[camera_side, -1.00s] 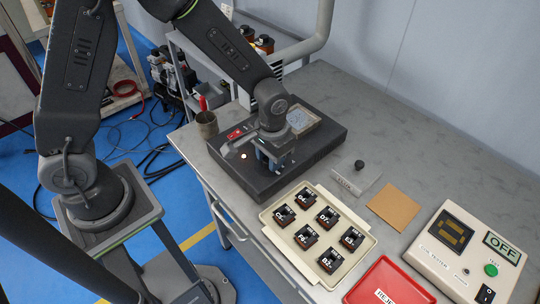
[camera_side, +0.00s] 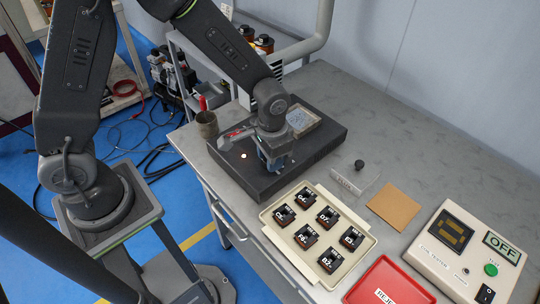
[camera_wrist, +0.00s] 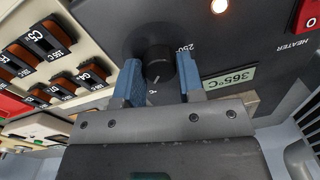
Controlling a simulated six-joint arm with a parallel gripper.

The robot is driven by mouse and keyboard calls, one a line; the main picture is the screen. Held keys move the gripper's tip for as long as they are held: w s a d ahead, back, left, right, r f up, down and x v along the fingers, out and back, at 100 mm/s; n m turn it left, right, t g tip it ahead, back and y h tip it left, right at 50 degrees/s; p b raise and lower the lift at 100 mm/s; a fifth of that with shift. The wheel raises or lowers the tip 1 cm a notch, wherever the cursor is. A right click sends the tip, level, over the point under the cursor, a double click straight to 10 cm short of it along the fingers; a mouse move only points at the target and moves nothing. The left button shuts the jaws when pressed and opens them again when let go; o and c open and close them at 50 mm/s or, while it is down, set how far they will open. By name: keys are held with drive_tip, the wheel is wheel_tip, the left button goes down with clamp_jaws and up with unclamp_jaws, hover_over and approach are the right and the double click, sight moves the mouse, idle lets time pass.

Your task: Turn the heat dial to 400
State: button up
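The heat dial is a round black knob (camera_wrist: 157,56) on the dark top of the heater unit (camera_side: 318,153), with a scale number 250 beside it. My gripper (camera_wrist: 159,72) is over the unit, with one blue finger on each side of the dial. A small display (camera_wrist: 229,79) beside the dial reads 365°C. In the side view my gripper (camera_side: 270,162) and wrist hide the dial. The pointer's exact setting is not clear.
A lit lamp (camera_wrist: 219,6) and a red heater switch (camera_wrist: 308,14) are on the same panel. A cream tray (camera_side: 352,218) of labelled coils stands in front, near a red tray (camera_side: 385,284) and a tester reading OFF (camera_side: 450,265). A cup (camera_side: 207,124) stands behind left.

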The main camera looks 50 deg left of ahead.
drive_tip(key=o, duration=0.4)
drive_tip(key=shift+r, duration=0.1)
drive_tip(key=r, duration=1.3)
drive_tip(key=shift+s+d+r, duration=0.1)
drive_tip(key=shift+d+r, duration=0.2)
drive_tip(key=shift+d, duration=0.05)
drive_tip(key=s+a+r+t, duration=0.1)
drive_tip(key=s+a+r, duration=0.1)
drive_tip(key=s, duration=0.2)
drive_tip(key=s+a+r+n+t, duration=0.1)
drive_tip(key=s+a+r+t, duration=0.1)
drive_tip(key=s, duration=0.3)
drive_tip(key=s+a+r+n+t, duration=0.1)
drive_tip(key=s+a+r+t, duration=0.1)
drive_tip(key=s+a+r, duration=0.2)
drive_tip(key=shift+s+r+h, duration=0.15)
drive_tip(key=shift+s+h, duration=0.15)
drive_tip(key=shift+s, duration=0.45)
